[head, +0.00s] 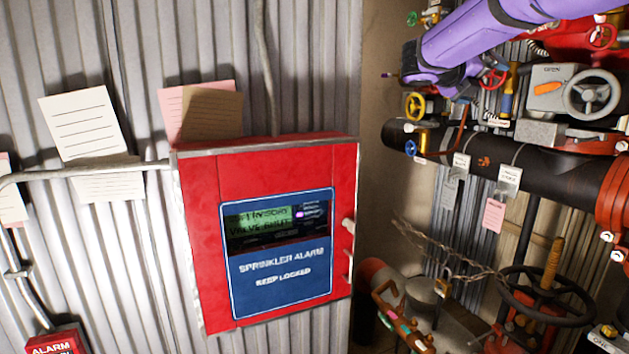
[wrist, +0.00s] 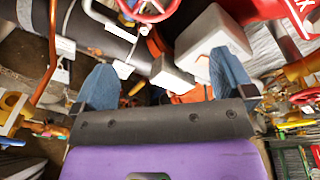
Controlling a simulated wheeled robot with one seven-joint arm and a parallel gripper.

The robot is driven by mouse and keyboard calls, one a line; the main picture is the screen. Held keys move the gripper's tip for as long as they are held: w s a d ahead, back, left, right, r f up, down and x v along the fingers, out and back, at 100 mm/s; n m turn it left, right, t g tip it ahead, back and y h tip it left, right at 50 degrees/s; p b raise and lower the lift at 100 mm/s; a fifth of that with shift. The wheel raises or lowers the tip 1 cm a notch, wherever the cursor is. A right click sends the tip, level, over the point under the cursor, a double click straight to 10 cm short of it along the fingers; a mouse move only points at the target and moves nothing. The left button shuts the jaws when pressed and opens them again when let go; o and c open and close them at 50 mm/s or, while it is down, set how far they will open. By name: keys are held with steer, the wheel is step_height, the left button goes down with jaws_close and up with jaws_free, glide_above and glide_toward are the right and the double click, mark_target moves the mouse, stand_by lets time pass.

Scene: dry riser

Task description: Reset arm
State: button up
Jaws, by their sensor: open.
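My purple arm (head: 470,40) reaches across the top right corner of the head view, in front of the pipework. My gripper (wrist: 165,80) shows in the wrist view, with its two blue fingers spread wide apart. It is open and holds nothing. Beyond the fingers are a black pipe (wrist: 95,35) with paper tags, a grey box (wrist: 212,42) and a red handwheel (wrist: 150,8). I cannot make out the gripper's fingers in the head view.
A red sprinkler alarm cabinet (head: 200,240) hangs on the corrugated wall, its door closed. At right are a thick black pipe (head: 440,150), a grey gearbox handwheel (head: 592,94), a large dark handwheel (head: 545,295) and a chain (head: 445,257). Pipework crowds the right side.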

steer(key=s+f+m+g+y, duration=0.1)
steer(key=s+f+m+y, duration=0.35)
steer(key=s+m, duration=0.4)
steer(key=s+f+m+g+y, duration=0.1)
steer(key=s+f+m+y, duration=0.4)
steer(key=s, duration=0.7)
steer(key=s+a+f+m+y, duration=0.2)
steer(key=s+a+f+m, duration=0.1)
steer(key=s+m, duration=0.2)
steer(key=s+a+f+m+t+y, duration=0.1)
steer(key=s+a+f+m, duration=0.3)
steer(key=s+m, duration=0.2)
steer(key=s+a+f+m+y, duration=0.2)
steer(key=s+a+f+m, duration=0.1)
steer(key=s+m, duration=0.3)
steer(key=shift+s+a+f+t+y, duration=0.15)
steer(key=shift+s+f+t+y, duration=0.15)
steer(key=shift+f+t+y, duration=0.1)
